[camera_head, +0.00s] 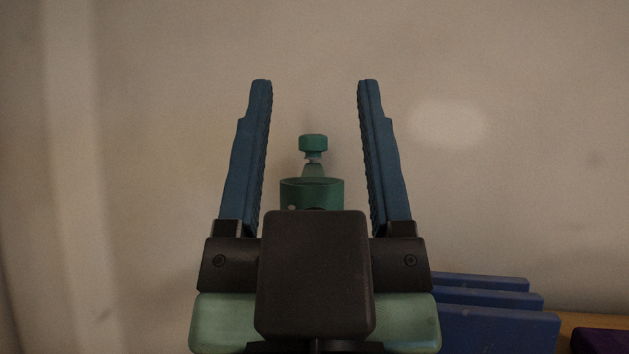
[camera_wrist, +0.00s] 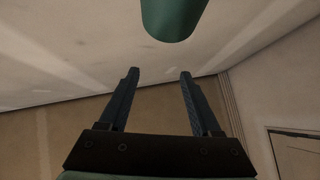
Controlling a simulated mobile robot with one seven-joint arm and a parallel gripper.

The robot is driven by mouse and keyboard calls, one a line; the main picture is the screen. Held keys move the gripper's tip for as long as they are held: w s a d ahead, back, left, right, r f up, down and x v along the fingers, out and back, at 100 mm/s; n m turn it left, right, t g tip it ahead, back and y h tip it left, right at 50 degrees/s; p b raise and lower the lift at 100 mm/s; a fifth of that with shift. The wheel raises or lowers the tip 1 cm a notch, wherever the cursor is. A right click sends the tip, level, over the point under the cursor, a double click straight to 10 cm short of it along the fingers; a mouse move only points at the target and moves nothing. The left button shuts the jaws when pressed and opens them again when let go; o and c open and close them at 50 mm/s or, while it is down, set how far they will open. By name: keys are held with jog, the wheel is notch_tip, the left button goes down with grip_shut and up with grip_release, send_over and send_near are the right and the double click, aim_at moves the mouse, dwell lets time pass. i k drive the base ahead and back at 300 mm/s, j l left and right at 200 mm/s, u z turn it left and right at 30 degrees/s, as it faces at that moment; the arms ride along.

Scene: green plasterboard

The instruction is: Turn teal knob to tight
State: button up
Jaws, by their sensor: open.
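The teal knob (camera_head: 313,143) is a small round cap on a narrow stem, in the middle of the head view. Below it in the picture is a wider dark teal cylinder (camera_head: 312,190), whose lower part is hidden behind my gripper's black body. My gripper (camera_head: 314,84) is open and empty, with one blue finger on each side of the knob in the picture. I cannot tell how far the knob is in depth. In the wrist view a rounded teal end (camera_wrist: 173,20) hangs at the top edge, apart from my open gripper (camera_wrist: 159,72). Which teal part this is, I cannot tell.
Several blue panels (camera_head: 498,330) stand at the lower right of the head view, beside a wooden surface (camera_head: 592,321) with a dark purple object (camera_head: 600,341). A plain pale wall (camera_head: 500,180) fills the background. The wrist view shows a framed panel (camera_wrist: 297,152) at lower right.

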aim_at(313, 144)
jog(key=j+z, duration=0.35)
jog(key=j, duration=0.2)
jog(key=j+z, duration=0.3)
jog(key=j, duration=0.25)
jog(key=j+z, duration=0.35)
jog(key=j, duration=0.2)
